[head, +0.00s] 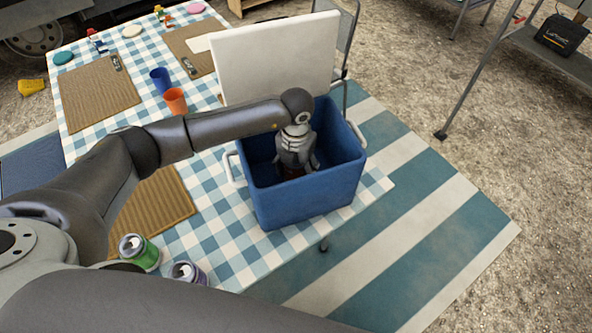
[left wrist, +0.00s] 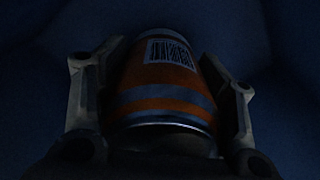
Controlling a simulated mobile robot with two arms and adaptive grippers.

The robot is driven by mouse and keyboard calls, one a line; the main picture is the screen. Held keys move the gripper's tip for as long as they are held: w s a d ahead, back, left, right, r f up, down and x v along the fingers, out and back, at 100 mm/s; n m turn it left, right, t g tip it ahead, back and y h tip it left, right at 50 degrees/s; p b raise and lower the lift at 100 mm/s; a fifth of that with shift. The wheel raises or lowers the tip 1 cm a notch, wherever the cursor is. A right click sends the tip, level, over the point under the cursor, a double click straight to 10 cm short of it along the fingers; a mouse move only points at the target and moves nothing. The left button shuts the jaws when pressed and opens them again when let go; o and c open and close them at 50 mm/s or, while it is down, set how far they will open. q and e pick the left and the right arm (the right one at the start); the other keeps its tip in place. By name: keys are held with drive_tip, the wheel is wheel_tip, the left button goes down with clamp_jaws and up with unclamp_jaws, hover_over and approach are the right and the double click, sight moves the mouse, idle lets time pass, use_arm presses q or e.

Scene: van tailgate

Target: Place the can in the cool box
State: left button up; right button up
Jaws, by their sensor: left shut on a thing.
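The blue cool box (head: 310,203) stands open on the checked table, its white lid (head: 275,55) raised at the back. My left gripper (head: 291,172) reaches down inside the box. In the left wrist view, my left gripper (left wrist: 160,100) is shut on a can (left wrist: 165,98) with orange and grey bands and a barcode label. Dark blue surrounds it there. In the head view the can is mostly hidden by the gripper and is dark. I cannot tell whether it touches the box floor. My right gripper is not in view.
A green can (head: 139,252) and a purple can (head: 187,272) stand at the table's near edge. An orange cup (head: 175,101) and a blue cup (head: 160,80) stand behind my left arm. Woven mats (head: 100,98) lie on the checked cloth.

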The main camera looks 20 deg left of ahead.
use_arm(q)
drive_tip(key=shift+f, duration=0.85)
drive_tip(key=o, duration=1.3)
drive_tip(key=shift+f, duration=0.1)
drive_tip(key=shift+r, duration=0.6)
wheel_tip(320, 180, up, 11)
drive_tip(key=shift+r+b, duration=0.1)
drive_tip(key=shift+b, duration=0.55)
